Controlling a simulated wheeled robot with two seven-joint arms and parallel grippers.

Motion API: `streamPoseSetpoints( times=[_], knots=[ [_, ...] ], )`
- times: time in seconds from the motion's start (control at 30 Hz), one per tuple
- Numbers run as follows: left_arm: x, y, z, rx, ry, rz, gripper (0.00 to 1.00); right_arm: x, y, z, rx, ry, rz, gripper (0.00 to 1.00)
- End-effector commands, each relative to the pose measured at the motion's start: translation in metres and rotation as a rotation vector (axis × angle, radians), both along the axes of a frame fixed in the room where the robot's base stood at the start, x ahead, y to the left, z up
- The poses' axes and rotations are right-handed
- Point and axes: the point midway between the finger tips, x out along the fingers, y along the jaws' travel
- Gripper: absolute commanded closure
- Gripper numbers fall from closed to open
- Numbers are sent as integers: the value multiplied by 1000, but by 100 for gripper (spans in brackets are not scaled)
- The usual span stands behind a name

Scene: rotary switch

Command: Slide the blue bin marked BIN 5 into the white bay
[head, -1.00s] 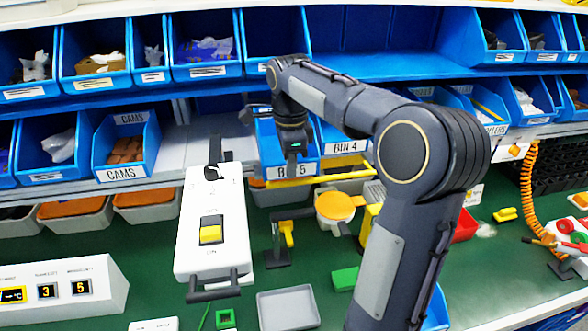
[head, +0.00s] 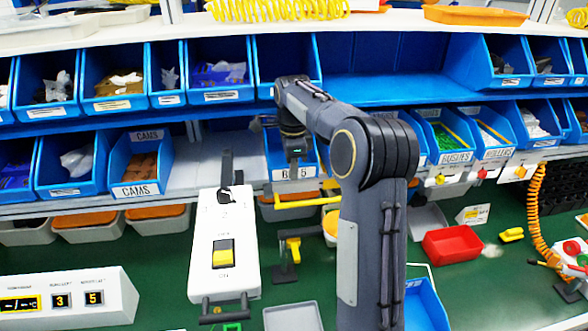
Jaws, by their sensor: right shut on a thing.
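The blue bin marked BIN 5 (head: 296,187) is on the lower shelf row, its label partly covered. My right gripper (head: 295,157) points down at the front of this bin and is shut on it; the fingers' contact is hard to see. The white bay (head: 208,172) is a bare, pale stretch of shelf to the left of BIN 5, between it and the blue CAMS bin (head: 140,172). Its left part is open, and a white switch box stands in front of it. My left gripper is not in view.
The white switch box (head: 224,270) with a yellow switch rises in front of the bay. My right arm hides the shelf just right of BIN 5. A yellow bar (head: 312,201) runs below the bin. A red tray (head: 452,244) lies on the green table.

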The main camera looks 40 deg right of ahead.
Motion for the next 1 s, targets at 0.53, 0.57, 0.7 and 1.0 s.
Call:
streamPoseSetpoints(
  times=[0.53,0.57,0.7,1.0],
  knots=[
    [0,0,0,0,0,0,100,0,0,0,0,0,0,66],
    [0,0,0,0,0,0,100,0,0,0,0,0,0,66],
    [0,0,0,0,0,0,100,0,0,1,0,0,0,66],
    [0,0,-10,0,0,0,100,-7,7,41,-1,-5,3,66]
  ],
)
